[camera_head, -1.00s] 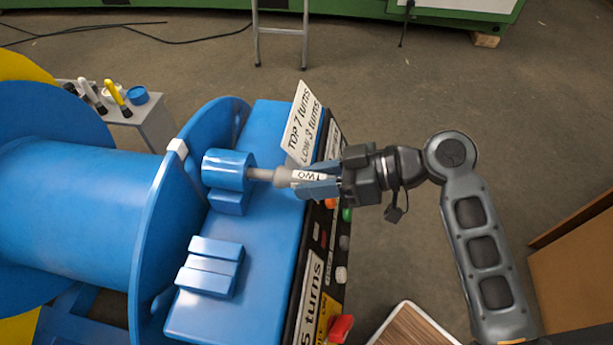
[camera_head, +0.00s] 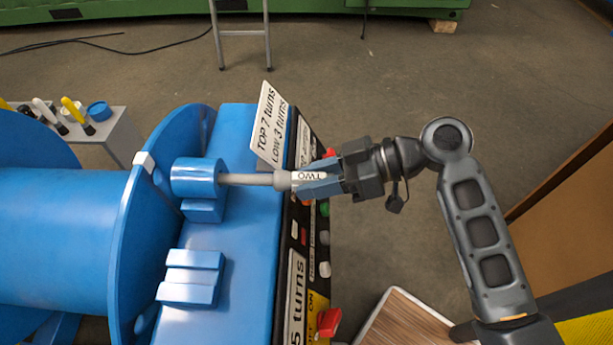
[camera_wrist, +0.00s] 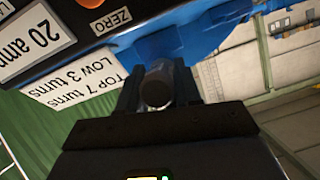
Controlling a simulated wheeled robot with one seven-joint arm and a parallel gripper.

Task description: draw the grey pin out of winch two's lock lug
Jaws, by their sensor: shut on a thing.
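The grey pin (camera_head: 247,179) lies level, with its far end still inside the blue lock lug (camera_head: 196,177) on top of the blue winch housing. A good length of its shaft shows between the lug and its thicker handle, which bears a "TWO" label. My gripper (camera_head: 309,181) is shut on the handle from the right, in line with the pin. In the wrist view the pin's round dark end (camera_wrist: 157,90) sits between my gripper's fingers (camera_wrist: 158,92). The pin's tip is hidden in the lug.
A sign reading "TOP 7 turns, LOW 3 turns" (camera_head: 269,128) stands just behind the pin. A control panel with buttons runs along the housing's right edge, below my gripper. The blue drum flange (camera_head: 150,215) is at left.

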